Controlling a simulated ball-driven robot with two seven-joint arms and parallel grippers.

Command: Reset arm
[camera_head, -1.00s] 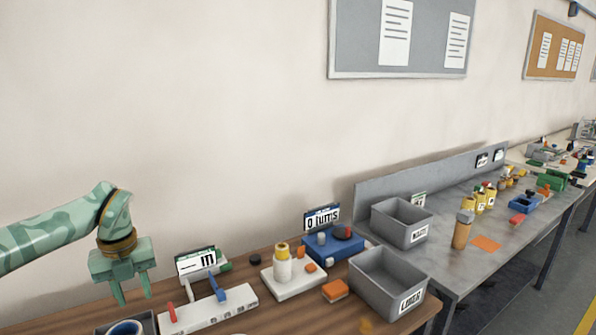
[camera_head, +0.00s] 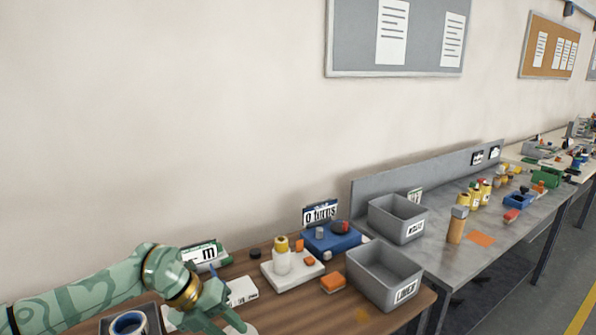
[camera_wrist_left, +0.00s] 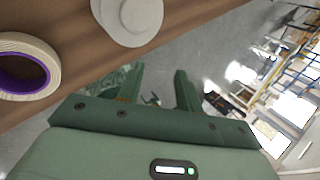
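My left arm comes in from the left in the head view. Its green gripper (camera_head: 212,314) is low over the front of the wooden table (camera_head: 390,327), in front of a white board (camera_head: 240,291) that it partly hides. In the left wrist view the two fingers (camera_wrist_left: 158,88) stand apart with nothing between them, so the gripper is open and empty. Below and beyond the fingers are the grey floor and the table's edge. My right gripper is not in any view.
A tape roll (camera_wrist_left: 25,67) and a white round piece (camera_wrist_left: 128,15) lie close by on the table. A white block with a yellow-capped bottle (camera_head: 282,262), a blue device (camera_head: 331,240) and two grey bins (camera_head: 384,277) stand to the right.

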